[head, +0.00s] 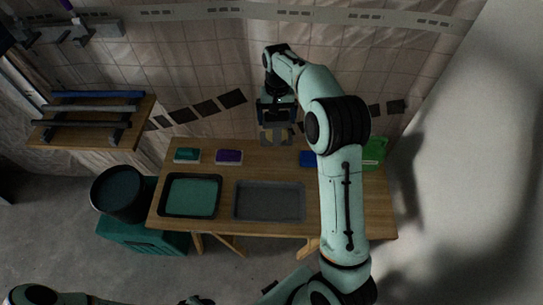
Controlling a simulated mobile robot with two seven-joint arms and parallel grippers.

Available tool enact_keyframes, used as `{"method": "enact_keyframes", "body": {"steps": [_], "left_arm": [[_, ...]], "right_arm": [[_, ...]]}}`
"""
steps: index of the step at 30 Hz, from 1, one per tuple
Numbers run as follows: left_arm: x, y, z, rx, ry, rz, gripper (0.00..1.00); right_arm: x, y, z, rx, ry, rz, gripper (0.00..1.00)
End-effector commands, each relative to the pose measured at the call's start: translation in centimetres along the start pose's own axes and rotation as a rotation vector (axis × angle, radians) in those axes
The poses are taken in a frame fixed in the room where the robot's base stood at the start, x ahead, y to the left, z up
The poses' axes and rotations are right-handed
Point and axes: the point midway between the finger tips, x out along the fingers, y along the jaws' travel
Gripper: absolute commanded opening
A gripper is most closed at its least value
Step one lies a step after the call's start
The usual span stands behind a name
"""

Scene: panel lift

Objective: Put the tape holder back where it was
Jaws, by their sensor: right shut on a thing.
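My right gripper (276,130) reaches over the back of the wooden table and points down. It is shut on a small greyish thing, which looks like the tape holder (275,136); its shape is dark and hard to make out. It appears to be held above the table's back edge, near the tiled wall. My left gripper is not in view; only parts of my left arm show along the bottom edge.
The wooden table (225,220) carries a black tray with a teal bottom (190,195), a grey tray (270,202), a teal block (187,155), a purple block (229,156), a blue thing (308,158) and a green thing (376,152). A black bucket (118,193) stands left.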

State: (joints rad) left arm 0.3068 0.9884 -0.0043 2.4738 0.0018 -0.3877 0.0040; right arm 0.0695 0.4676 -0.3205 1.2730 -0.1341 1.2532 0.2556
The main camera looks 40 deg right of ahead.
Motion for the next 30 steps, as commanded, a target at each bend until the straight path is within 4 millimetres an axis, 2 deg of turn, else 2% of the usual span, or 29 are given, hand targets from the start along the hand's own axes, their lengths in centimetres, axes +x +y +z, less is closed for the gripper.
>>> {"method": "enact_keyframes", "body": {"steps": [1, 2, 4, 6, 8, 15, 21, 24, 30], "left_arm": [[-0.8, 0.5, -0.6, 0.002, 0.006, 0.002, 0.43], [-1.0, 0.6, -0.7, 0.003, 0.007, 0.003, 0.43], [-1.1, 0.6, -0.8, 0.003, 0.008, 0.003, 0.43], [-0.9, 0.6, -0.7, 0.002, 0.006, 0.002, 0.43], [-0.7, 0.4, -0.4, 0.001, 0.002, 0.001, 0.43], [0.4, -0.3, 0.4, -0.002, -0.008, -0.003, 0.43], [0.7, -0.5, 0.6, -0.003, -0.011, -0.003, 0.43], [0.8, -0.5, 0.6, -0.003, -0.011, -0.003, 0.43], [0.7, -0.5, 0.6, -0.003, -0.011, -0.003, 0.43]], "right_arm": [[-1.7, -0.9, -0.7, 0.041, 0.031, -0.005, 0.64], [-2.2, -1.1, -0.9, 0.065, 0.042, -0.005, 0.64], [-2.6, -1.4, -1.2, 0.098, 0.055, -0.002, 0.64], [-2.1, -1.6, -1.3, 0.115, 0.058, 0.000, 0.64], [-1.0, -1.5, -1.4, 0.120, 0.059, 0.002, 0.64], [5.5, -1.4, -1.6, 0.119, 0.054, 0.005, 0.64], [10.4, -1.4, -2.0, 0.119, 0.056, 0.004, 0.64], [11.9, -1.4, -2.1, 0.119, 0.058, 0.003, 0.64], [13.2, -1.4, -2.3, 0.117, 0.060, 0.002, 0.64]]}}
